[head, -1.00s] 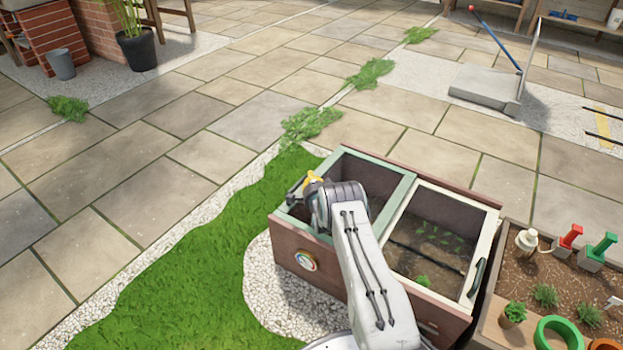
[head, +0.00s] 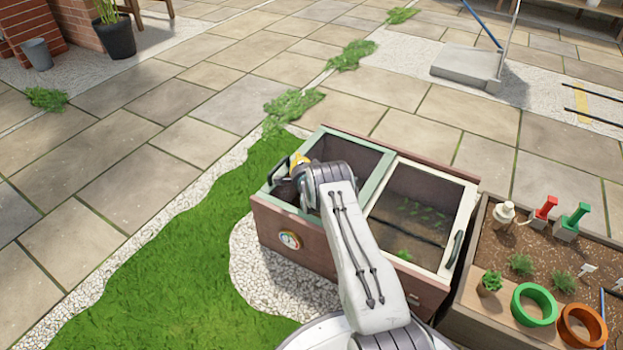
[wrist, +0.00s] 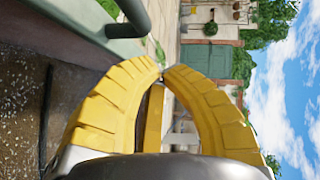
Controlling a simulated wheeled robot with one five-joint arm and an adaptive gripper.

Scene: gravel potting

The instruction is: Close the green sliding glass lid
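The green-framed sliding lid (head: 376,178) lies over the left half of a brown wooden cold frame (head: 320,250). Its dark handle (head: 277,170) is at the lid's left end and shows as a green bar in the wrist view (wrist: 128,29). My gripper (head: 297,160) is low over the lid's left part, close beside the handle. In the wrist view its yellow fingers (wrist: 162,73) meet at the tips with nothing seen between them. The handle lies outside the fingers; whether they touch it is unclear. My arm hides part of the lid.
A cream-framed lid (head: 468,205) covers the right half, with a dark handle (head: 454,249). A planter (head: 466,303) with plants, rings and red and green tools adjoins on the right. Grass (head: 170,270) and paving (head: 140,170) lie open to the left.

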